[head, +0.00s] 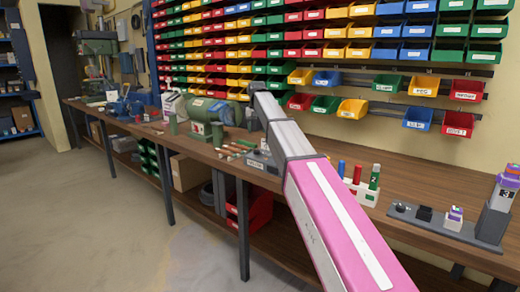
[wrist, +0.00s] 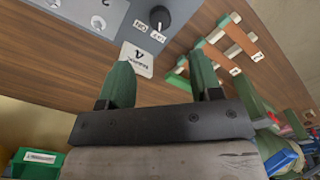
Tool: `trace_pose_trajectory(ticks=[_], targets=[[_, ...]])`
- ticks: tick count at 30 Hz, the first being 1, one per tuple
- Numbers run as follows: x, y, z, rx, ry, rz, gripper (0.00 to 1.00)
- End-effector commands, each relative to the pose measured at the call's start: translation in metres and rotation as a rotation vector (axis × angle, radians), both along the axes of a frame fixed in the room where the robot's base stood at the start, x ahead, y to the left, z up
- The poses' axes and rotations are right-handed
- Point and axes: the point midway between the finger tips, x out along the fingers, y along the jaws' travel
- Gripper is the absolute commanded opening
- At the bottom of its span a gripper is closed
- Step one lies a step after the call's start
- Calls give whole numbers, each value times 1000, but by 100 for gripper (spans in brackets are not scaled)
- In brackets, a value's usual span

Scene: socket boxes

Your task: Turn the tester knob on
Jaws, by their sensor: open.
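The tester (wrist: 85,12) is a grey box whose panel fills the upper left of the wrist view. Its black round knob (wrist: 160,17) is at the top, with two small white labels beside it. A white card with a large V (wrist: 137,58) lies by the panel edge. My gripper (wrist: 160,66) is open, its two green-tipped fingers spread and empty. The knob is beyond the fingertips, apart from them. In the head view a grey box (head: 262,163) on the bench by my arm's far end looks like the tester; its knob is not discernible there.
The wooden bench (head: 330,165) runs along the wall under rows of coloured bins (head: 350,50). Wooden strips with green ends (wrist: 232,42) lie right of the tester. A green machine (head: 215,112) stands to its left, a white holder with coloured tubes (head: 362,190) to its right.

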Motion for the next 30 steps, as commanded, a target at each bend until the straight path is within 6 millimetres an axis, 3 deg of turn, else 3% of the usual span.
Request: trace_pose_trajectory(ticks=[12,18,30], targets=[[-1,0,-69,0,2,0,58],[-1,0,-93,0,1,0,58],[0,0,-101,0,0,0,58]])
